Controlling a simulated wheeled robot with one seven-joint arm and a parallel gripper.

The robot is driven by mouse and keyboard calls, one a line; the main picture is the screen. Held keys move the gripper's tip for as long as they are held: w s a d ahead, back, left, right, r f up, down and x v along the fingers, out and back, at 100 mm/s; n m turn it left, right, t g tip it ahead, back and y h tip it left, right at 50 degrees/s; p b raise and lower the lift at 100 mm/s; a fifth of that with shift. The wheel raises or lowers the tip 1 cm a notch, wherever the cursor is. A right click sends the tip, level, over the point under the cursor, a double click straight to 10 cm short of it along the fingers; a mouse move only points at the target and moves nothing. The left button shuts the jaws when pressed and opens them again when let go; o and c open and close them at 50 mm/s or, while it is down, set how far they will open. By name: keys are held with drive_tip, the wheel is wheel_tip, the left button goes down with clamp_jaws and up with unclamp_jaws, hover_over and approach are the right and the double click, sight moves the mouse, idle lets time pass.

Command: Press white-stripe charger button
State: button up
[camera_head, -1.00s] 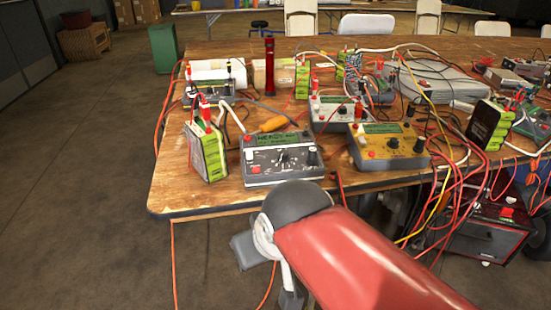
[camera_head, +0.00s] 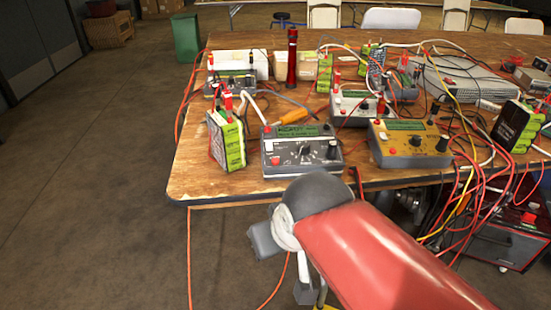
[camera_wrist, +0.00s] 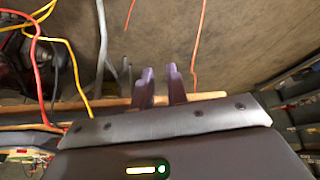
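The front charger (camera_head: 300,150) has a dark face, a pale lower edge, a green display, a central dial, and red and white buttons. It sits near the table's front left corner. I cannot make out for sure which charger bears the white stripe. A yellow charger (camera_head: 410,143) stands to its right, a pale grey one (camera_head: 357,107) behind, and another (camera_head: 232,84) at the back left. My gripper (camera_wrist: 159,73) shows in the wrist view with two fingers apart by a narrow gap, nothing between them. In the head view my arm hides the area below the table edge.
Green battery packs (camera_head: 226,140) and a red flashlight (camera_head: 292,60) stand on the wooden table (camera_head: 205,175). An orange-handled screwdriver (camera_head: 292,116) lies behind the front charger. Cables hang off the right side, around a red-and-black unit (camera_head: 510,240). Floor at left is clear.

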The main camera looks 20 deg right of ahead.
clamp_jaws()
idle(0.9)
idle(0.4)
